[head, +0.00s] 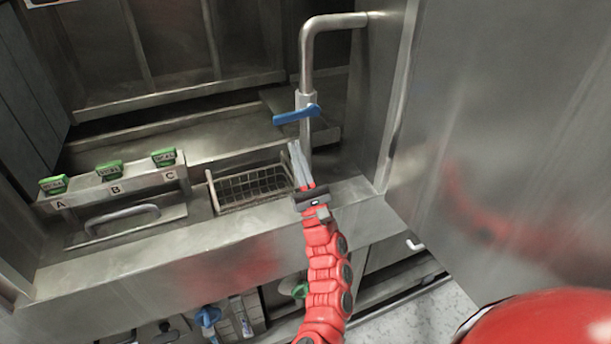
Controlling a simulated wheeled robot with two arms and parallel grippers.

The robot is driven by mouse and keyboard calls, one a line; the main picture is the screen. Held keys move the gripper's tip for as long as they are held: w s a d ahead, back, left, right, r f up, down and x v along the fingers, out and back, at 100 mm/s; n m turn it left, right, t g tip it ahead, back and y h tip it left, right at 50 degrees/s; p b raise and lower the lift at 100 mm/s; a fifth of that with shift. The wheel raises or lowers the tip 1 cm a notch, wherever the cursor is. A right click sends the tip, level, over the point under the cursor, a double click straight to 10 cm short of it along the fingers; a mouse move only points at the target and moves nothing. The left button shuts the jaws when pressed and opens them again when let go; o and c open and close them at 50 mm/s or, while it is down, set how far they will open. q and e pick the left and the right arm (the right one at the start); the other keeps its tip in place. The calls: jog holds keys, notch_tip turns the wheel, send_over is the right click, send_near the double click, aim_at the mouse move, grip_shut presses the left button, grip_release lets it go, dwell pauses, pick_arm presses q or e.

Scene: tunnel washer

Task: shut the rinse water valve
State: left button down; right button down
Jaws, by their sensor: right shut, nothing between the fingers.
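The rinse water valve has a blue lever (297,115) on a steel pipe (307,70) that bends down from the right wall. The lever lies across the vertical pipe, its left end a little lower than its right. My right gripper (296,148) is shut and empty, at the end of a red arm that comes up from the bottom. Its fingertips show just below the lever in the picture, beside the lower pipe; a gap shows between them and the lever. My left gripper is out of view.
A wire basket (250,187) sits left of my right gripper. Farther left is a rack (115,188) with green-topped items labelled A, B and C, and a bar handle (122,215). A steel wall (500,150) closes the right side. Blue and green fittings show below the ledge.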

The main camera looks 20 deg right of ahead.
aim_at(296, 115)
jog(key=shift+x, duration=1.95)
jog(key=shift+a+r, duration=0.1)
jog(key=shift+r, duration=0.7)
